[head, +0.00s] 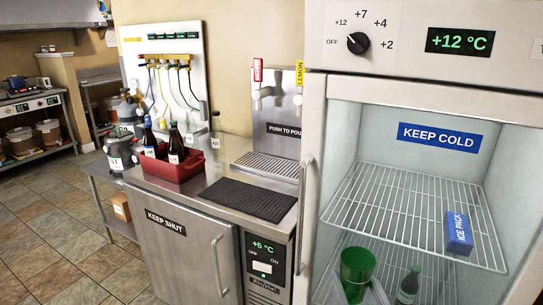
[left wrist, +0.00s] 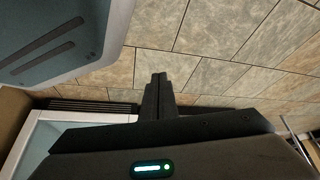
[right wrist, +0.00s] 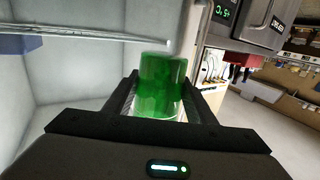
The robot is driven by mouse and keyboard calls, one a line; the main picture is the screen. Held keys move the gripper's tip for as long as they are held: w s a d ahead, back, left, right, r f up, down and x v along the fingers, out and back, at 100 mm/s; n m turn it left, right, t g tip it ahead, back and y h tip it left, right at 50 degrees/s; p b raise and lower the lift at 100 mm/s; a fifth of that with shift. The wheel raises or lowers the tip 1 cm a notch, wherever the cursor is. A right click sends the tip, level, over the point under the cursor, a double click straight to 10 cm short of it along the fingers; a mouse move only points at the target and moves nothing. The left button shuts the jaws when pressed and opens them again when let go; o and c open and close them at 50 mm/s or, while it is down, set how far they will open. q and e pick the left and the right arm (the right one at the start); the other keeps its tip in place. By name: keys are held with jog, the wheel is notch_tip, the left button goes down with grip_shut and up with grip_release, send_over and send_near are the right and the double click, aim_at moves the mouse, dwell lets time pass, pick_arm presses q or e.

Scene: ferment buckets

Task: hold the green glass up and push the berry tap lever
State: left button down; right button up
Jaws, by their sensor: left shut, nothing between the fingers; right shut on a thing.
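The green glass (head: 357,268) is at the bottom of the head view, in front of the open-looking cold cabinet's lower part. In the right wrist view, my right gripper (right wrist: 161,88) is shut on the green glass (right wrist: 162,75), with a finger on each side. The red tap lever (head: 257,70) stands on the steel tap tower, left of the yellow lemon lever (head: 299,73). Its lettering is small. The glass is well apart from the taps. My left gripper (left wrist: 158,82) is shut and empty above the tiled floor. It is not seen in the head view.
A drip grate (head: 268,165) lies below the taps, and a black mat (head: 247,198) lies in front. A red crate (head: 172,166) with bottles stands at the counter's left. The cabinet holds a wire shelf (head: 415,215), a blue ice pack (head: 459,232) and a green bottle (head: 409,284).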

jog(key=shift+s+f, duration=0.15)
jog(key=shift+s, duration=0.05)
jog(key=s+f, duration=0.2)
jog(key=s, duration=0.1)
jog(key=shift+s, duration=0.2)
pick_arm(q)
jog(key=shift+w+r, duration=0.1)
jog(key=shift+w, duration=0.2)
pick_arm(e)
send_near(357, 300)
jog(key=shift+w+f, duration=0.6)
jog(key=shift+w, duration=0.2)
jog(key=shift+w+f, duration=0.55)
jog(key=shift+w, duration=0.25)
